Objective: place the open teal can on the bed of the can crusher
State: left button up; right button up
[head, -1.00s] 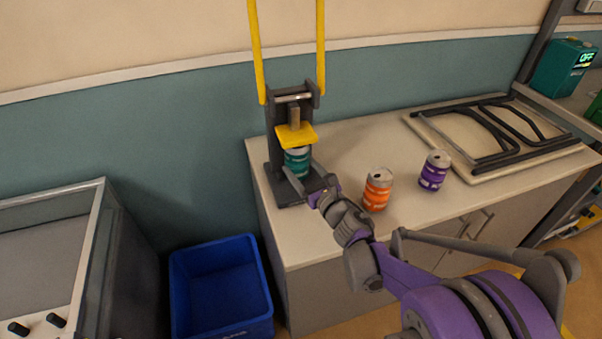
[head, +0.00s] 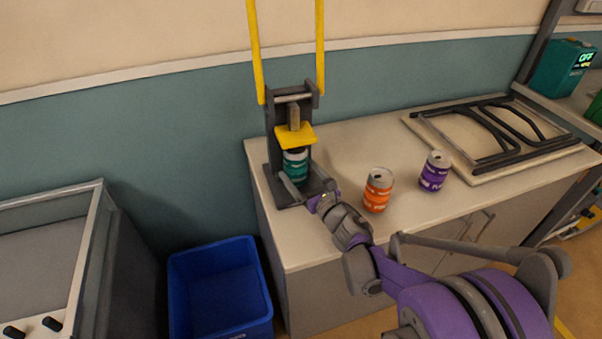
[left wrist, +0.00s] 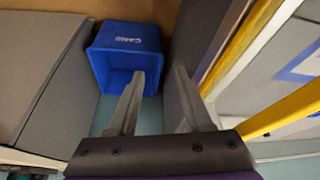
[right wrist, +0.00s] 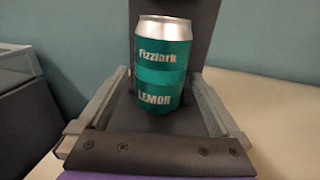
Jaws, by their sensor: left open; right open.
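The teal can (head: 295,164) stands upright on the dark bed of the can crusher (head: 276,150), below its yellow press plate (head: 295,136). In the right wrist view the teal can (right wrist: 163,65) reads "Fizzlark LEMON" and rests on the crusher's dark bed (right wrist: 160,122). My right gripper (right wrist: 160,78) is open, with one finger on each side of the can and visible gaps at its lower part. In the head view my right gripper (head: 299,174) reaches the crusher from the front right. My left gripper (left wrist: 166,95) is open and empty in the left wrist view.
An orange can (head: 377,191) and a purple can (head: 434,172) stand on the counter (head: 345,150) right of the crusher. A black frame on a board (head: 495,135) lies farther right. A blue bin (head: 220,290) is on the floor. Yellow handle bars (head: 320,50) rise above the crusher.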

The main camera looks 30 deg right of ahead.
jog(key=s, duration=0.6)
jog(key=s+p, duration=0.1)
jog(key=s, duration=0.5)
jog(key=shift+a, duration=0.2)
dwell(0.8)
